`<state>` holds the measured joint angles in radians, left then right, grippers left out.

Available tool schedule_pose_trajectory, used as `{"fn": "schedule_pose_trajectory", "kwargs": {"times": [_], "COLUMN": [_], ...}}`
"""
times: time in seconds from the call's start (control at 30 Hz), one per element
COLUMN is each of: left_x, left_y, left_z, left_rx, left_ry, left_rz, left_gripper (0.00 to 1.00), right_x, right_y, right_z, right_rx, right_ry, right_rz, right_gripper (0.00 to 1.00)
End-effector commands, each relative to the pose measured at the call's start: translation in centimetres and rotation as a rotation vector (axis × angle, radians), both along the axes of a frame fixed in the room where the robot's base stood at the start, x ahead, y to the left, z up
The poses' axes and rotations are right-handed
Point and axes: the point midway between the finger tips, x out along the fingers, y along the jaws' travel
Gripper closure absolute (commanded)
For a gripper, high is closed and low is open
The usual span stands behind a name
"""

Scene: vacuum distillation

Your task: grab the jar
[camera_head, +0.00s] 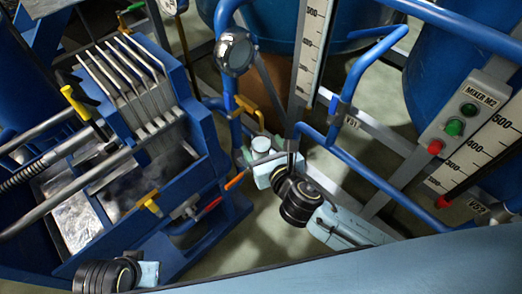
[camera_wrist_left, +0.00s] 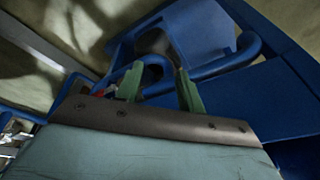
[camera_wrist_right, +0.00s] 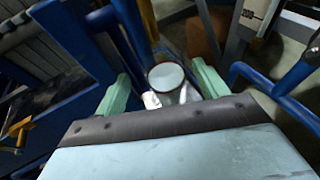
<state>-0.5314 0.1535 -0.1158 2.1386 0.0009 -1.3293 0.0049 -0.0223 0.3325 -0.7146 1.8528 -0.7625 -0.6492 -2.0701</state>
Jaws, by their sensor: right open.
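The jar (camera_head: 262,145) is small, with a round pale top, and is low in the middle of the head view. In the right wrist view the jar (camera_wrist_right: 166,80) shows from above, between the two green fingers. My right gripper (camera_head: 264,160) is open around or just short of the jar; I cannot tell whether a finger touches it. Its body hides the jar's lower part. My left gripper (camera_wrist_left: 158,82) is open, with a blue pipe beyond its fingers. In the head view only part of my left wrist shows at the bottom left.
A blue filter press (camera_head: 190,140) with grey plates stands at the left. Blue pipe rails (camera_head: 370,175) run at the right, near my right arm. A control box marked MIXER M2 (camera_head: 468,115) and a white scale (camera_head: 310,50) stand beyond. Some floor (camera_head: 255,235) is bare below the jar.

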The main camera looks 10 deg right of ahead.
Motion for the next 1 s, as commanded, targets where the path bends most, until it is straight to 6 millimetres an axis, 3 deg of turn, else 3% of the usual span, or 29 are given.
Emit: {"fn": "schedule_pose_trajectory", "kwargs": {"times": [0.17,0.5,0.9,1.0], "left_x": [-0.1,-1.0,-1.3,-1.3], "left_y": [-0.5,-1.6,-1.7,-1.7], "left_z": [1.2,5.6,6.7,6.7], "left_rx": [-0.011,-0.037,-0.042,-0.042], "left_ry": [-0.011,-0.035,-0.038,-0.038], "left_rz": [0.0,0.003,0.004,0.004], "left_gripper": [0.62,0.62,0.62,0.62], "right_x": [1.1,4.3,5.0,4.9], "right_y": [0.1,0.4,0.6,0.5], "right_z": [-0.4,-1.3,-1.4,-1.4], "right_rx": [0.001,0.001,0.0,0.0], "right_ry": [-0.002,0.0,0.001,0.001], "right_rz": [-0.001,-0.001,0.0,0.0], "right_gripper": [0.27,0.27,0.27,0.41]}}
